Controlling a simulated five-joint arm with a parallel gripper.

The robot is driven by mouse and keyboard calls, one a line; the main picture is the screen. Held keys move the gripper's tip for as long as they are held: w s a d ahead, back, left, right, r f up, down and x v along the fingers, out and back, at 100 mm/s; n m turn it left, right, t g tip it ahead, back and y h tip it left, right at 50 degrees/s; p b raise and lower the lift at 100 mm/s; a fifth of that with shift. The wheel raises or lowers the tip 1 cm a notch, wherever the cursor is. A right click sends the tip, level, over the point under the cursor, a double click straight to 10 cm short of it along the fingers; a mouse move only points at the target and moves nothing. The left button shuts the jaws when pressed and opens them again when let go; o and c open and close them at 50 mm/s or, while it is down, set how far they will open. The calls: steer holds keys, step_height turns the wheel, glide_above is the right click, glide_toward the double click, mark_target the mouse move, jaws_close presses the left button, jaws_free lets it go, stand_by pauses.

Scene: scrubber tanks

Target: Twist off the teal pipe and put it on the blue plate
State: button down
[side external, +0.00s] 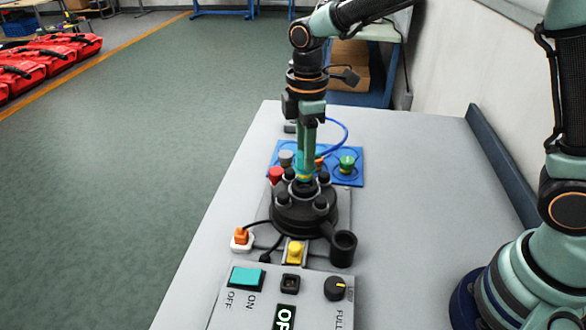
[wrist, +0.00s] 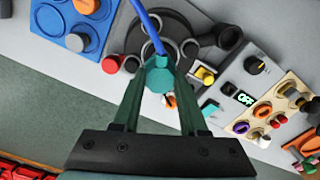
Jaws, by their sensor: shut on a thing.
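The teal pipe (wrist: 160,74) is between my gripper's fingertips (wrist: 159,84) in the wrist view, with a blue hose (wrist: 150,25) running up from it. In the side view my gripper (side external: 305,168) points straight down over the black tank (side external: 303,216), shut on the pipe, which is mostly hidden by the fingers. I cannot tell whether the pipe is still seated in the tank. The blue plate (side external: 357,151) lies just behind the tank; in the wrist view it is at the upper left (wrist: 96,30).
The plate bears a green-topped part (side external: 347,163), a grey cap (side external: 286,157) and an orange part (wrist: 86,5). A red knob (side external: 275,174) is left of the tank. A black cup (side external: 343,247) and a switch panel (side external: 245,300) are in front.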

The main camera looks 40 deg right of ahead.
steer(key=shift+r, duration=1.45)
steer(key=w+d+r+m, duration=0.3)
steer(key=w+d, duration=0.2)
steer(key=d, duration=0.7)
steer(key=w+d+r+m, duration=0.25)
steer(key=w+d, duration=0.35)
steer(key=d, duration=0.5)
steer(key=shift+n, duration=0.25)
steer(key=f, duration=1.8)
steer(key=shift+s+d+f, duration=0.2)
steer(key=shift+f, duration=0.15)
steer(key=shift+f, duration=0.15)
steer(key=shift+c, duration=2.2)
jaws_free()
